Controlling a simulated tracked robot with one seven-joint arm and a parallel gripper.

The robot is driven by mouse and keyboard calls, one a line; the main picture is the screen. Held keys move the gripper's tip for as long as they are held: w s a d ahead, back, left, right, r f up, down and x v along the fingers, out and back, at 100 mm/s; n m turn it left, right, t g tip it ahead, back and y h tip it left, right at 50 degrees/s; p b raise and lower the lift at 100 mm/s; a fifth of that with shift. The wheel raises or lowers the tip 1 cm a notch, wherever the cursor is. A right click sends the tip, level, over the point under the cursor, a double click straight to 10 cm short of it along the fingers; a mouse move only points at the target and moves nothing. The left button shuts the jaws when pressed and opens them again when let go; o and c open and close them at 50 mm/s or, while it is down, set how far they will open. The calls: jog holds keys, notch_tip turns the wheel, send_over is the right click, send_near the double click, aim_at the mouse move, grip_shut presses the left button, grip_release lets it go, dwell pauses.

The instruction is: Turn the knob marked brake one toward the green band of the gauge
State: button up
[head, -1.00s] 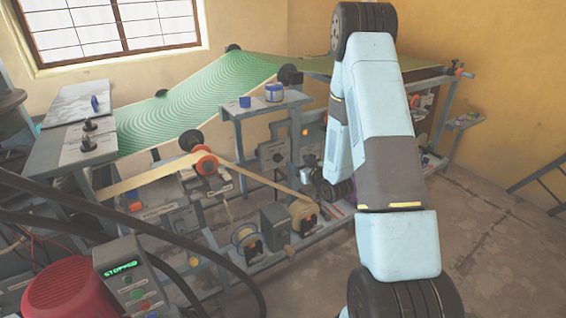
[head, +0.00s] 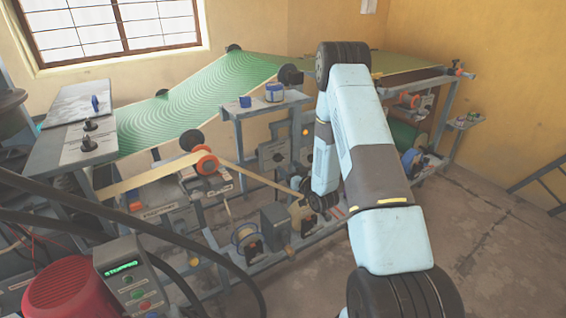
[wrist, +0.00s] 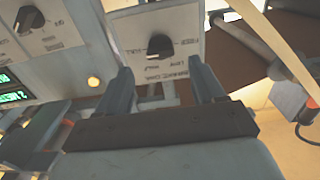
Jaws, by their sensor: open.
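In the wrist view a black knob (wrist: 160,46) sits on a pale panel with small printed labels. The print is upside down and too blurred to read surely, so I cannot confirm that it is brake one. My gripper (wrist: 158,66) is open, its two grey fingers pointing at this panel, one to each side below the knob. No contact with the knob shows. A second black knob (wrist: 29,19) is on a panel at the upper left. I cannot make out a gauge with a green band.
Green lit displays (wrist: 14,97) and a glowing yellow lamp (wrist: 94,82) are left of the gripper in the wrist view. In the head view the press frame holds rollers, a spool (head: 246,238) and a green web (head: 200,98). Bare floor (head: 480,240) lies at the right.

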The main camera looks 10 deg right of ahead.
aim_at(281, 161)
jog(key=shift+x, duration=3.1)
jog(key=shift+c, duration=0.2)
